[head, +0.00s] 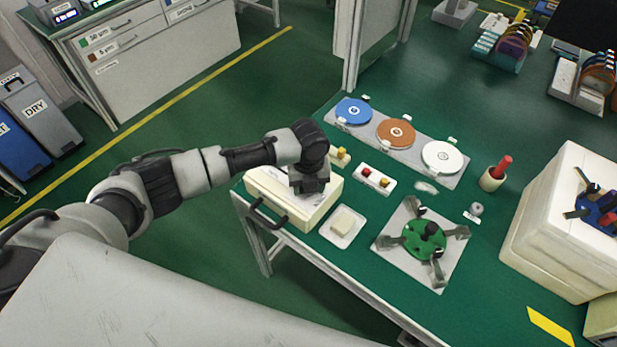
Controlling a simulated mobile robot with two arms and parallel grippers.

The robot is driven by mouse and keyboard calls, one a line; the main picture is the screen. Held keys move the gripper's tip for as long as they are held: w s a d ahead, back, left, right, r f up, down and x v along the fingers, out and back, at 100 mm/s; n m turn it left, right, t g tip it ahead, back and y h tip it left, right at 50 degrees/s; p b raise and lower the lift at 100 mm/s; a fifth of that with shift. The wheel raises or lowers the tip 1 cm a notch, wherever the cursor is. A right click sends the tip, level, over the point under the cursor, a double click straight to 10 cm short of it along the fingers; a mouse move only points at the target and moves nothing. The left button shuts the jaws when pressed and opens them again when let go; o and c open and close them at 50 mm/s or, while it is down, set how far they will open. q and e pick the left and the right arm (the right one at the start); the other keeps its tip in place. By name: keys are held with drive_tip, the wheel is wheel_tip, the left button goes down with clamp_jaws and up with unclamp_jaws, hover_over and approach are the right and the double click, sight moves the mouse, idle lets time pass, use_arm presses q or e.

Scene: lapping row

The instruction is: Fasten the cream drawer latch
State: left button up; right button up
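The cream drawer unit (320,209) sits at the left edge of the green-topped table, with a black handle (268,217) on its front. My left arm reaches in from the left, and my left gripper (309,190) points down over the top of the drawer unit. Its fingers are small and dark, so I cannot tell whether they are open or shut, or whether they touch the unit. The latch cannot be made out; the gripper may hide it. My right gripper is not in view.
A white dish with a cream block (344,221) lies just right of the drawer unit. A green fixture (426,238) stands on a grey plate. Behind are a tray of coloured discs (396,132) and a small white tray (374,181). A large cream box (545,225) stands right.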

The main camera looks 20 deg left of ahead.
use_arm(q)
drive_tip(key=n+p, duration=0.2)
drive_tip(key=n, duration=0.1)
drive_tip(key=n+p, duration=0.1)
drive_tip(key=shift+r+n, duration=0.25)
drive_tip(key=shift+n, duration=0.05)
drive_tip(key=n+p, duration=0.2)
drive_tip(key=n, duration=0.2)
drive_tip(key=shift+w+f, duration=0.1)
drive_tip(key=shift+n, duration=0.3)
drive_tip(key=o, duration=0.9)
drive_tip(key=shift+f, duration=0.1)
drive_tip(key=shift+o, duration=0.2)
wheel_tip(320, 180, up, 11)
drive_tip(key=b, duration=0.1)
drive_tip(key=shift+f, duration=0.15)
